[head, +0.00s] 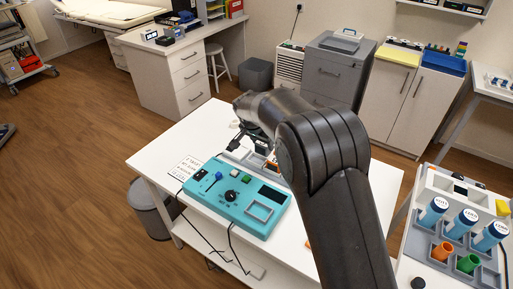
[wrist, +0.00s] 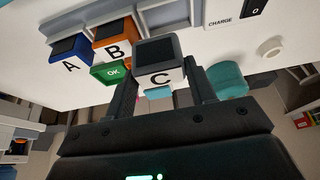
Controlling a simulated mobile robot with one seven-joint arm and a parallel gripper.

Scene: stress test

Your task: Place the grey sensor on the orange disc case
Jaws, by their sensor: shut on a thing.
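My gripper (wrist: 163,82) is shut on the grey sensor (wrist: 160,52), a small block with a dark grey top and a white face marked C, in the wrist view. A blue block marked A (wrist: 70,58) and an orange block marked B (wrist: 115,38) stand beside it. In the head view my gripper (head: 240,143) is over the back of the white table, partly hidden by my arm; the sensor cannot be made out there. A small orange patch (head: 308,244) shows at my arm's edge; I cannot tell if it is the orange disc case.
A teal control box (head: 235,196) with knob, buttons and cables stands on the white table (head: 150,158). A printed card (head: 188,167) lies left of it. A rack (head: 452,235) with several labelled blue tubes stands at right. The table's right side is mostly hidden by my arm.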

